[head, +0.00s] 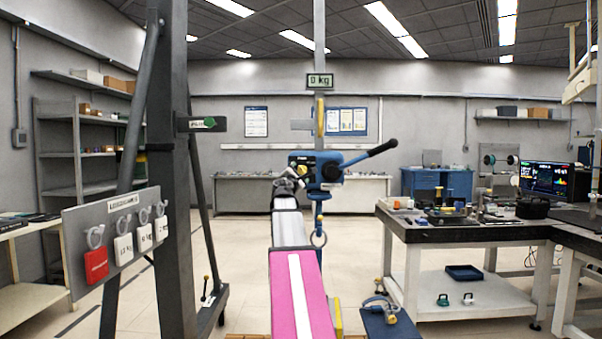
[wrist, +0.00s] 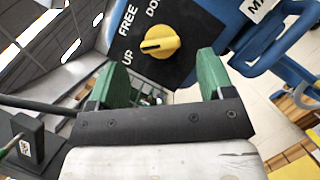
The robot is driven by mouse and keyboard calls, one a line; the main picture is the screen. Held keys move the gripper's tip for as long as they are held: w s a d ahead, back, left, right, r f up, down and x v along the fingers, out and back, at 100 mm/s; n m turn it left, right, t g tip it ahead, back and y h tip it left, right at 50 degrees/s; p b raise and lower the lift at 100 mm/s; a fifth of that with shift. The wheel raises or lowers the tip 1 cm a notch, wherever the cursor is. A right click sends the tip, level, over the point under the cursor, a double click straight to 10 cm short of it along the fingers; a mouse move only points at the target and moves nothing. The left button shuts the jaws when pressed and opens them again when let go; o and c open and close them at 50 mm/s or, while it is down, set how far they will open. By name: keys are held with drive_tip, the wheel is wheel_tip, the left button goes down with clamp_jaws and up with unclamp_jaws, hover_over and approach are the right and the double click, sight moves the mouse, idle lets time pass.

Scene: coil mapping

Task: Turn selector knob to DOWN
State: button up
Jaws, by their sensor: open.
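The selector knob (wrist: 160,42) is yellow and sits on a black plate (wrist: 182,65) with the labels UP, FREE and a partly cut-off DO. In the head view the knob (head: 302,171) is small, on the blue hoist body (head: 325,171). My gripper (wrist: 158,82) is open, with green fingertips apart on either side below the knob in the picture. Nothing is between the fingertips, and they do not visibly touch the knob. In the head view my gripper (head: 288,183) is at the hoist's left, too small to read.
A black-ended lever (head: 370,158) sticks out to the hoist's upper right. A blue hook or bracket (wrist: 275,45) is right of the plate. A dark post (head: 168,180) and a tag board (head: 120,240) stand left. A workbench (head: 450,232) is right.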

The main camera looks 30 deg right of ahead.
sight(302, 170)
drive_tip(key=x, duration=0.4)
drive_tip(key=shift+w+d+r, duration=0.1)
drive_tip(key=shift+w+d, duration=0.05)
drive_tip(key=shift+d, duration=0.15)
drive_tip(key=c, duration=0.9)
